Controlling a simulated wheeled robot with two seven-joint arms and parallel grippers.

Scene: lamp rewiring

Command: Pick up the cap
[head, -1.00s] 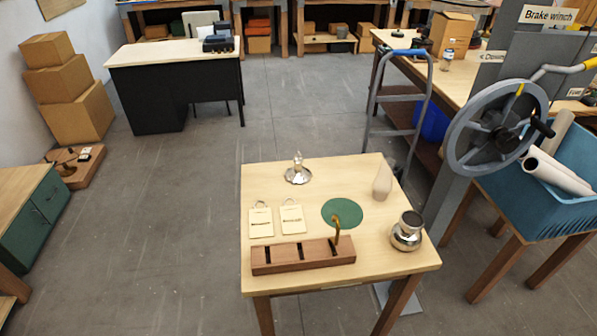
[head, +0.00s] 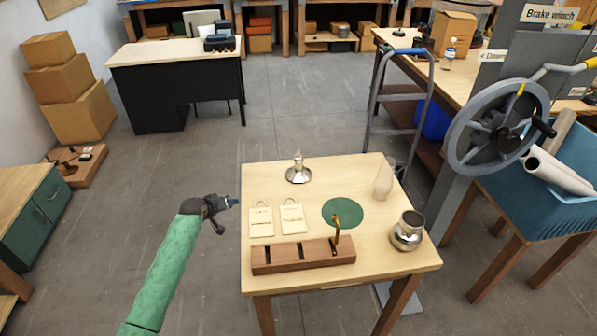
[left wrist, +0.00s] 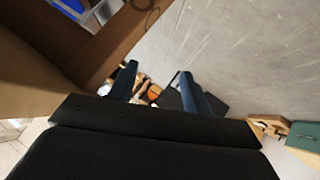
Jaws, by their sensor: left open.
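A silver dish-like piece with a small upright stem (head: 298,172) stands at the back of the light wooden table (head: 345,225). A rounded silver piece with a dark top (head: 407,232) stands at the table's right edge. I cannot tell for certain which one is the cap. My left gripper (head: 232,203) is just off the table's left edge, empty and apart from both pieces. In the left wrist view its two dark fingers (left wrist: 160,88) are spread with nothing between them. My right gripper is not in view.
A slotted wooden block (head: 303,256) with a brass hook (head: 336,232) lies at the table's front. Two tags (head: 261,222), a green disc (head: 343,212) and a pale translucent bulb-shaped piece (head: 384,180) are nearby. A grey handwheel (head: 497,128) stands at the right.

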